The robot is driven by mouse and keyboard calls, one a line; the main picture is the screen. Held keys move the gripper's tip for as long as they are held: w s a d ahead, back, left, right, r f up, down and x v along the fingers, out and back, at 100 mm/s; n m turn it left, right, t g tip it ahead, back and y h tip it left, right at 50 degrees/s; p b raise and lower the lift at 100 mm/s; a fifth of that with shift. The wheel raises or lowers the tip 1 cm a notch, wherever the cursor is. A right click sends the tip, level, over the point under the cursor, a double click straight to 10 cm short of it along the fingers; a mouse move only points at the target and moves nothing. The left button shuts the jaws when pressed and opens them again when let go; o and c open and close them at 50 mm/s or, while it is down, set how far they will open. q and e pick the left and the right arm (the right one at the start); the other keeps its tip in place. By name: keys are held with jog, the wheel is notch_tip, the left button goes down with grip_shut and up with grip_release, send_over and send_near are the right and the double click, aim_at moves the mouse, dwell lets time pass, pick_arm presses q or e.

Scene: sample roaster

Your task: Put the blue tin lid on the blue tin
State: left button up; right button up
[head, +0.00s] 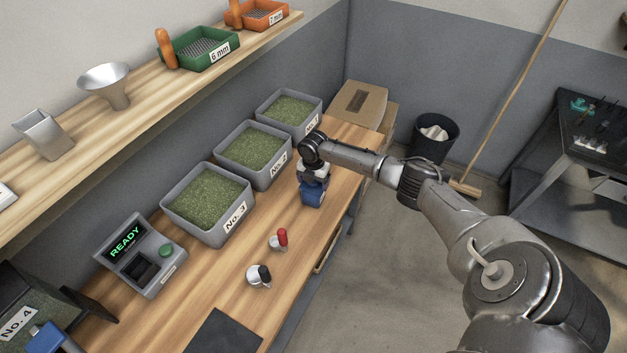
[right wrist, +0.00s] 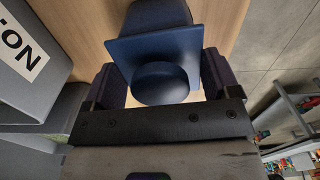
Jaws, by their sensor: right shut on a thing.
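My right gripper (head: 314,176) is above the blue tin (head: 312,198), near the bench's right edge. In the right wrist view its fingers (right wrist: 158,84) are shut on the round knob of the blue tin lid (right wrist: 150,46). The lid is a flat square plate. The blue tin (right wrist: 160,13) shows beyond the lid in the wrist view, and the lid covers part of it. I cannot tell whether the lid touches the tin's rim. My left gripper is not in view.
Grey bins of green beans, including No. 3 (head: 165,205), stand left of the tin along the wall. A red-handled item (head: 281,239), a black-handled item (head: 260,275) and a READY device (head: 138,258) stand nearer on the bench. A cardboard box (head: 358,103) stands behind.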

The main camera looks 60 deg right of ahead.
dwell(0.3)
jog(key=shift+f, duration=0.2)
dwell(0.4)
jog(key=o, duration=0.8)
jog(key=shift+r, duration=0.4)
notch_tip(320, 180, up, 13)
dwell(0.4)
